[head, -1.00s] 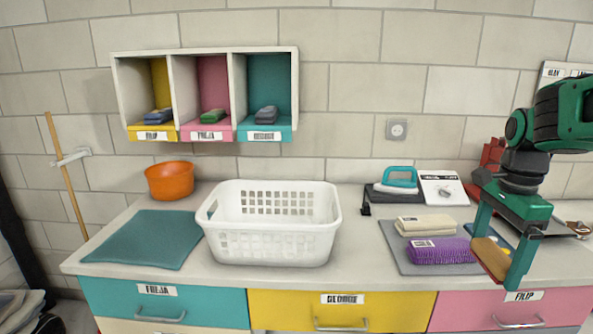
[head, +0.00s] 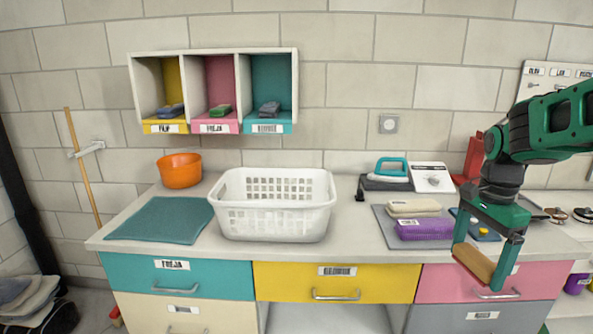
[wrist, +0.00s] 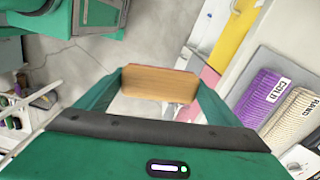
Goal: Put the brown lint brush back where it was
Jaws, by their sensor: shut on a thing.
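The brown lint brush (head: 474,263) is held between the fingers of my gripper (head: 482,268), in front of the pink drawer at the counter's right. In the wrist view the brush (wrist: 160,84) shows as a tan wooden block with a thin reddish edge, squeezed between both green fingertips (wrist: 160,88).
A grey mat (head: 386,235) on the counter holds a folded cream cloth (head: 413,207) and a purple cloth (head: 425,229). A white basket (head: 275,222), teal mat (head: 163,220) and orange bowl (head: 180,170) stand further left. A wall board (head: 560,85) hangs at right.

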